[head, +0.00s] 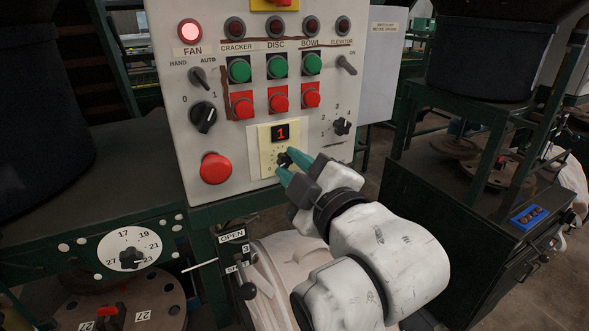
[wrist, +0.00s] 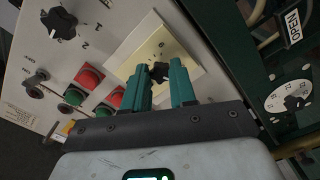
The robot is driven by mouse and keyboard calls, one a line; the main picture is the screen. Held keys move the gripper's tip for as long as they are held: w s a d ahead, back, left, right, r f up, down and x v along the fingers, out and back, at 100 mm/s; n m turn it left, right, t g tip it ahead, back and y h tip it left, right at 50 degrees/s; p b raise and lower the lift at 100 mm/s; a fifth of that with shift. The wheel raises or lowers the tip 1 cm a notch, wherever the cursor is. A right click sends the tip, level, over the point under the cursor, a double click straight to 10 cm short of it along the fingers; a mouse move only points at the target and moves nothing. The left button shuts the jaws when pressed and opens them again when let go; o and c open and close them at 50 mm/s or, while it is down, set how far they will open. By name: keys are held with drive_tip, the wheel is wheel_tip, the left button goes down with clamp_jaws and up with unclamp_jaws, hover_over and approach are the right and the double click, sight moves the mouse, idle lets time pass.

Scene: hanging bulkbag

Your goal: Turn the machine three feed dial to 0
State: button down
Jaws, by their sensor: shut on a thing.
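The feed dial is a small black knob (head: 283,159) on a cream plate (head: 265,165) low on the grey control panel. A red digit 1 glows in the display (head: 281,133) above it. The same knob (wrist: 159,72) shows in the wrist view between the green fingertips. My gripper (head: 285,166) reaches in from the lower right with its fingers around the knob, shut on it. My gripper (wrist: 161,78) hides part of the plate and its markings, so I cannot read the knob's pointer.
A red mushroom button (head: 215,168) sits left of the plate. Red buttons (head: 279,102) and green buttons (head: 277,66) lie above it. Another knob (head: 342,127) is to the right. A lever (head: 247,290) stands below, beside an OPEN label (head: 232,236).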

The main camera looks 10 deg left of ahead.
drive_tip(key=shift+n+b, duration=0.5)
drive_tip(key=shift+n, duration=1.9)
drive_tip(key=c, duration=0.9)
unclamp_jaws()
drive_tip(key=b+v, duration=0.2)
drive_tip(key=v, duration=0.8)
drive_tip(key=shift+s+d, duration=0.25)
drive_tip(key=shift+s, duration=0.1)
